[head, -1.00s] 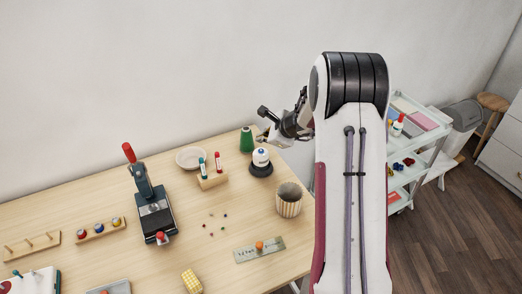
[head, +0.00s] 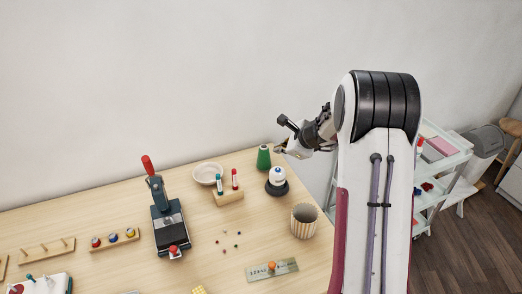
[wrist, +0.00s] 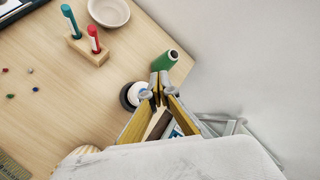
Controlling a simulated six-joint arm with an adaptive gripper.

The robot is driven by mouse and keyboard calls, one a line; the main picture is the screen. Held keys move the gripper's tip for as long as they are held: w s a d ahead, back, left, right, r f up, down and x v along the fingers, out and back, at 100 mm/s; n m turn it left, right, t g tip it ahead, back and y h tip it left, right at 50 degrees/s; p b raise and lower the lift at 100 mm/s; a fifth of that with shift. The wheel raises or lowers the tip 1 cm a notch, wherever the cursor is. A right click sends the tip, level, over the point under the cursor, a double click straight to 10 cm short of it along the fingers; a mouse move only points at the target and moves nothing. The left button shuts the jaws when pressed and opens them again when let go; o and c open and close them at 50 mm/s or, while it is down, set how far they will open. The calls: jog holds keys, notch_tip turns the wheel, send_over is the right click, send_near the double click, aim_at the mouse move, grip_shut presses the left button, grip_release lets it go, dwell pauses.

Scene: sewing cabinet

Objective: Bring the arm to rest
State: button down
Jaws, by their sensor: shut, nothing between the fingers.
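My gripper (head: 279,149) is folded in close to my arm, above the right back corner of the table (head: 120,197). In the wrist view the fingertips of my gripper (wrist: 160,77) are together with nothing between them. Below it stand a green thread cone (head: 264,157) and a white, round-topped item on a black base (head: 277,177). The cone also shows in the wrist view (wrist: 165,60), just beyond the fingertips. The white item is partly hidden there by my gripper.
A marker stand (head: 228,198), a pale bowl (head: 207,174), a ribbed cup (head: 304,222), a ruler plate (head: 285,267) and a red-handled press (head: 168,225) stand on the table. A shelf cart (head: 440,165) is at the right. The wall is close behind.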

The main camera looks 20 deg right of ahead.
jog(key=shift+a+n, duration=0.2)
jog(key=shift+n, duration=0.1)
jog(key=s+a+r+n+g+y, duration=0.1)
jog(key=s+a+n+g, duration=0.1)
jog(key=s+a+n, duration=0.5)
jog(key=s+a+r+n+g+y, duration=0.1)
jog(key=s+a+n+g, duration=0.25)
jog(key=s, duration=0.55)
jog(key=s+a+r+n+h, duration=0.1)
jog(key=s+a+r+n, duration=0.2)
jog(key=s, duration=0.6)
jog(key=s+a+r+n+t+h, duration=0.1)
jog(key=s+a+r+n, duration=0.2)
jog(key=s+r+n, duration=0.3)
jog(key=s+a+r+n+t+h, duration=0.1)
jog(key=s+a+r+n+h, duration=0.1)
jog(key=s, duration=1)
notch_tip(320, 180, up, 3)
jog(key=shift+a+f+n, duration=0.1)
jog(key=shift+a+n, duration=0.45)
jog(key=shift+n, duration=0.7)
